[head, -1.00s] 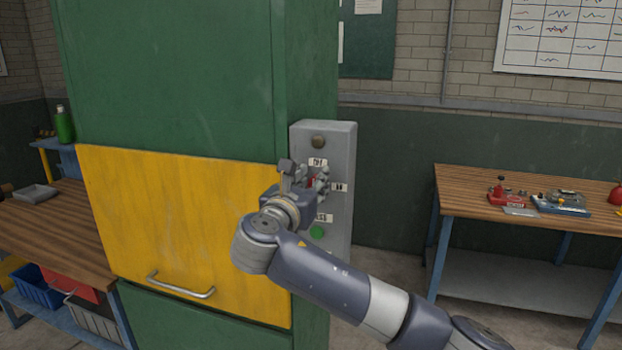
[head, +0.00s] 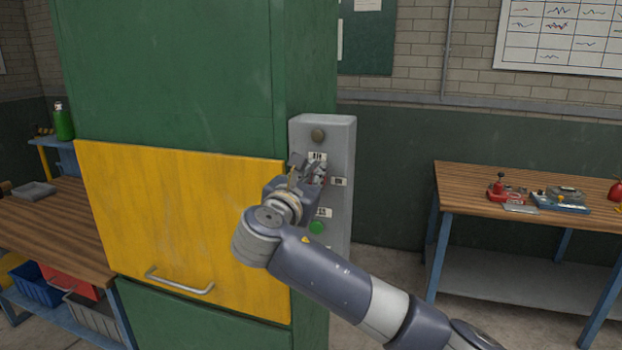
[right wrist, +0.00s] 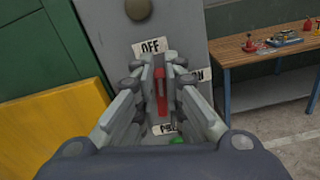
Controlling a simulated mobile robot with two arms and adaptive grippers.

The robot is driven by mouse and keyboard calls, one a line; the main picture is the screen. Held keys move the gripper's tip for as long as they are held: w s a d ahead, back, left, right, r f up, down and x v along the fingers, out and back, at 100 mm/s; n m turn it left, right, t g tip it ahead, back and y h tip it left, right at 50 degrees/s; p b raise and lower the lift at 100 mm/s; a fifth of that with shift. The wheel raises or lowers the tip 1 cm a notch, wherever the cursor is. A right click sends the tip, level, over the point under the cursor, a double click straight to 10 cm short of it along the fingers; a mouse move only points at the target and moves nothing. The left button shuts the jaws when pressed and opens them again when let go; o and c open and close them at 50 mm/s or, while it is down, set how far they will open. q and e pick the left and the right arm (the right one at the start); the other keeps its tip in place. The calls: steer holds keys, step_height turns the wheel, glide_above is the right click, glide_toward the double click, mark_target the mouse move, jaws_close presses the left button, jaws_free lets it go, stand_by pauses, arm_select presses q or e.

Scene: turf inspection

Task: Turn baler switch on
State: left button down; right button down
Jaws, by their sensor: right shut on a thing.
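The baler (head: 180,75) is a tall green cabinet with a yellow front door. A grey control box (head: 338,145) is on its right side. In the right wrist view, the red switch handle (right wrist: 162,94) lies between my right gripper's fingers, under an "OFF" label (right wrist: 150,47) and left of an "ON" label (right wrist: 197,75). My right gripper (head: 305,172) is shut on the switch handle; in the head view its fingers largely hide the handle. It also shows in the right wrist view (right wrist: 160,80). My left gripper is not in view.
The box has a dark round knob (head: 318,135) above and a green button (head: 317,227) below. A workbench (head: 470,178) with red and blue tools stands right. Another bench (head: 55,225) stands left. The yellow door (head: 180,220) is beside my wrist.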

mark_target(329, 180)
steer(key=m+b, duration=0.1)
steer(key=m, duration=0.1)
steer(key=d+f+m+b, duration=0.1)
steer(key=m, duration=0.2)
steer(key=m+b, duration=0.2)
steer(key=m, duration=0.1)
steer(key=shift+s+d+f, duration=0.2)
steer(key=shift+s+d, duration=0.05)
steer(key=m+b, duration=0.1)
steer(key=m, duration=0.1)
steer(key=f+m+b, duration=0.1)
steer(key=m, duration=0.1)
steer(key=shift+d+m, duration=0.2)
steer(key=shift+m, duration=0.1)
steer(key=shift+f+m+b, duration=0.2)
steer(key=shift+m+b, duration=0.65)
steer(key=shift+m, duration=0.65)
steer(key=c, duration=1.7)
jaws_free()
steer(key=shift+s, duration=0.1)
